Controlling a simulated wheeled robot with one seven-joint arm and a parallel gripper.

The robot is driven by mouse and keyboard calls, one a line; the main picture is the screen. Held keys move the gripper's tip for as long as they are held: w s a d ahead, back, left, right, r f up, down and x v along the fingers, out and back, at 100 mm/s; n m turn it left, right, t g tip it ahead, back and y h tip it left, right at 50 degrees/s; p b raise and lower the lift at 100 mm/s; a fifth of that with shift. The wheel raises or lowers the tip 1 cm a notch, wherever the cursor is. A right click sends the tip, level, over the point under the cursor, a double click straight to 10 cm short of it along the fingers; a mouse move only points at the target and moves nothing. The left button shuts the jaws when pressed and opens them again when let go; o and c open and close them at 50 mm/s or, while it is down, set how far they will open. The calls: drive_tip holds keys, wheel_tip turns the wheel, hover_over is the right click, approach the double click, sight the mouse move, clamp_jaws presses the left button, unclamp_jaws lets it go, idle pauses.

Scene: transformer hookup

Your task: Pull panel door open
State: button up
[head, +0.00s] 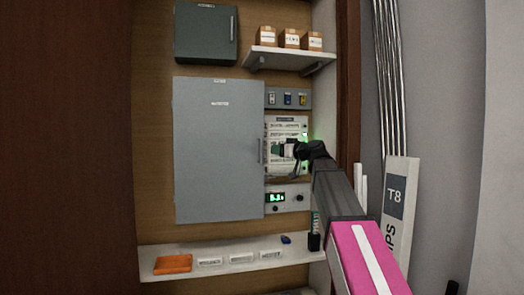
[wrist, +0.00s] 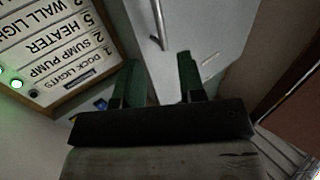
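The panel door (head: 217,150) is a large grey upright plate on the wooden back wall and looks shut. Its slim vertical bar handle (head: 260,150) is at its right edge. In the wrist view the door (wrist: 205,25) fills the top middle, with the metal handle (wrist: 158,25) at its top. My gripper (head: 285,148) is just right of the handle in the head view, in front of the label list. In the wrist view my gripper (wrist: 159,62) is open, its two dark green fingers apart. The handle lies beyond the fingertips, roughly in line with the gap, and looks untouched.
A label list (wrist: 50,45) stands right of the door. A smaller dark grey box (head: 206,34) is above. A shelf with small boxes (head: 289,51) is at upper right. A lower shelf (head: 150,250) holds an orange item (head: 173,264). Long tubes (head: 391,80) stand at right.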

hover_over(260, 161)
drive_tip(key=shift+w+f, duration=0.1)
drive_tip(key=shift+w, duration=0.2)
drive_tip(key=shift+d, duration=0.1)
clamp_jaws()
